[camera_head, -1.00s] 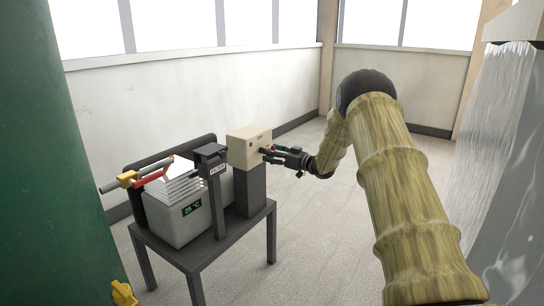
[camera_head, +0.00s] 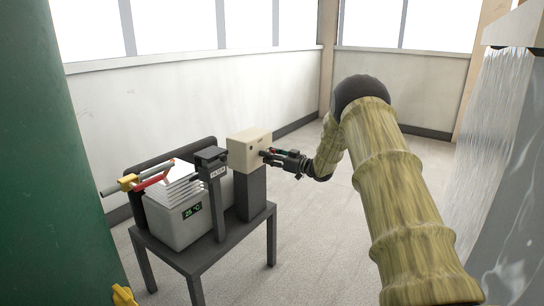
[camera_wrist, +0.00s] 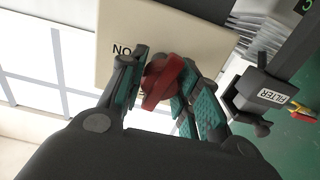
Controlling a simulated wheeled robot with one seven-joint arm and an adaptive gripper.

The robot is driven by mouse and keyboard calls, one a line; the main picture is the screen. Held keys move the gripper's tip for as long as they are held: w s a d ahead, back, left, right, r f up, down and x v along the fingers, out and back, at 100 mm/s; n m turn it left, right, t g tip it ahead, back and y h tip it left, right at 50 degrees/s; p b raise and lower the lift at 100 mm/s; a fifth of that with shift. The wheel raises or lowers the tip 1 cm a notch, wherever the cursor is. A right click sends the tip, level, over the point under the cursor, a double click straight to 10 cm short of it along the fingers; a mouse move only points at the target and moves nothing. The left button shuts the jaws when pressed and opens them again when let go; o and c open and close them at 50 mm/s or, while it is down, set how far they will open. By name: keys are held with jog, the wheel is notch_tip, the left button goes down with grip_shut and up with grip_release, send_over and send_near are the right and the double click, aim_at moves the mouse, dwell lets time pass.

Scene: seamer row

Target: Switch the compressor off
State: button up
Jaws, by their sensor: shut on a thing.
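The compressor (camera_head: 178,218) is a light grey unit with a finned top and a green temperature display, on a dark table. A beige switch box (camera_head: 247,150) stands on a dark post at its right; its face (camera_wrist: 160,35) also shows in the wrist view, with part of a label. A red rotary knob (camera_wrist: 165,82) sits on that face. My gripper (camera_head: 267,155) is at the box's right face. In the wrist view my fingers (camera_wrist: 160,85) are shut around the red knob, one on each side. The fingers hide part of the lettering.
A pipe with a red lever (camera_head: 152,180) and yellow fitting is at the table's left. A green column (camera_head: 50,160) fills the left side. Floor (camera_head: 305,235) right of the table is clear.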

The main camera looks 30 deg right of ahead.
jog(key=shift+r+n+p, duration=0.1)
jog(key=shift+n+p, duration=0.5)
jog(key=shift+n, duration=0.7)
jog(key=o, duration=1)
jog(key=v, duration=1.2)
jog(key=shift+d, duration=0.15)
